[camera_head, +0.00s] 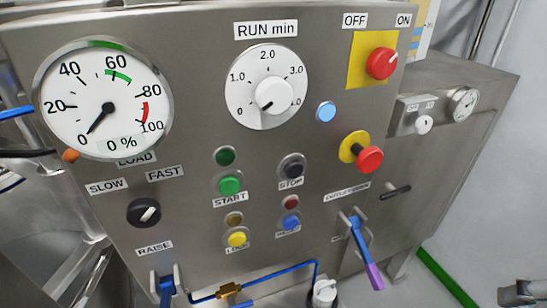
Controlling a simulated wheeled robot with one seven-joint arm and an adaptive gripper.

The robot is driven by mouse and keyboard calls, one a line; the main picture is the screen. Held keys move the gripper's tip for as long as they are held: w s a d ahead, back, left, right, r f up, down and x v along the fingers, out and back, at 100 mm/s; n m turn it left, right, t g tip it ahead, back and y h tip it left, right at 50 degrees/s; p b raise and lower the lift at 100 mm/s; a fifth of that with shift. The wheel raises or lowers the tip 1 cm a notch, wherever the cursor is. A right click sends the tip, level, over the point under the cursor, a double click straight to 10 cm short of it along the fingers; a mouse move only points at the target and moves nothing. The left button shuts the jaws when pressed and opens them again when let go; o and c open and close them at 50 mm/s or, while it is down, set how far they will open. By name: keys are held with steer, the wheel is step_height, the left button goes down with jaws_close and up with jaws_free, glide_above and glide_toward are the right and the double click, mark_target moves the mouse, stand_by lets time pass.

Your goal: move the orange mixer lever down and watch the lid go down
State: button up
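A small orange piece (70,155) shows at the panel's left edge, just below the big round gauge. It sits by the end of a dark rod or cable, and I cannot tell whether it is the mixer lever's knob. No other orange lever shows. A blue lever (166,290) hangs below the RAISE label, cut off by the bottom edge. No lid can be made out. My gripper cannot be made out in the head view.
The steel control panel (205,145) fills the view, with a gauge (110,100) reading 0 %, a RUN dial (268,88), buttons and red knobs. A purple-tipped blue lever (365,255) juts out lower right. A dark piece (522,292) lies in the bottom right corner.

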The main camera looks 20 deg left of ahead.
steer(key=c, duration=0.4)
steer(key=shift+w+a+r+p, duration=0.2)
steer(key=shift+r+p, duration=0.1)
steer(key=c, duration=0.5)
steer(key=w+a+r+p, duration=0.1)
steer(key=a, duration=0.1)
steer(key=a+r+n+p, duration=0.1)
steer(key=a, duration=0.1)
steer(key=w+a+r+n+p, duration=0.1)
steer(key=a+r+p, duration=0.1)
steer(key=shift+w+a+h, duration=0.2)
steer(key=shift+w+h, duration=0.15)
steer(key=shift+h, duration=0.05)
jaws_close()
steer(key=n+g+y+p, duration=0.25)
steer(key=n+p, duration=0.45)
steer(key=p, duration=0.4)
glide_above(165, 307)
steer(key=shift+t+y, duration=0.25)
step_height(165, 307, down, 8)
steer(key=shift+d+f, duration=0.1)
steer(key=shift+f, duration=0.05)
steer(key=shift+s+d+f, duration=0.2)
steer(key=shift+f, duration=0.3)
steer(key=shift+s+d+f, duration=0.2)
steer(key=shift+f, duration=0.3)
steer(key=shift+s+d+f, duration=0.15)
steer(key=shift+d+f, duration=0.15)
steer(key=shift+f, duration=0.45)
